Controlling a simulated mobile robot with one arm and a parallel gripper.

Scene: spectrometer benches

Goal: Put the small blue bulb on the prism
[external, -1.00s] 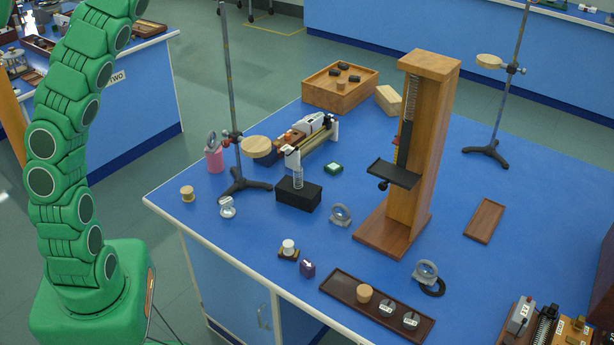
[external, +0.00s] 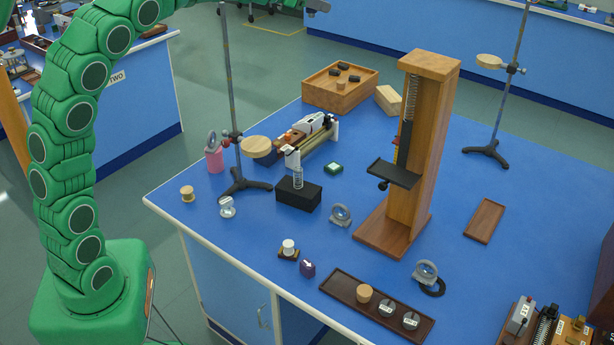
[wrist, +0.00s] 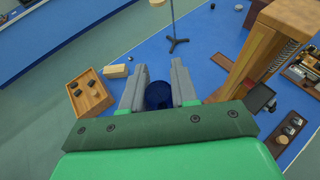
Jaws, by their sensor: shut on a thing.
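My gripper (wrist: 158,92) is shut on the small blue bulb (wrist: 158,97), dark blue and between the two grey fingers in the wrist view. Its lower part is hidden by the gripper body. In the external view my gripper (external: 316,7) shows only at the top edge, above the far part of the bench, and the bulb cannot be made out there. I cannot pick out the prism for certain.
A tall wooden spring stand (external: 428,150) rises mid-bench. A metal rod stand (external: 232,110) is at left, another (external: 505,90) at back right. A wooden box (external: 340,95), a dark tray (external: 340,286) and a black block (external: 305,199) also stand here.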

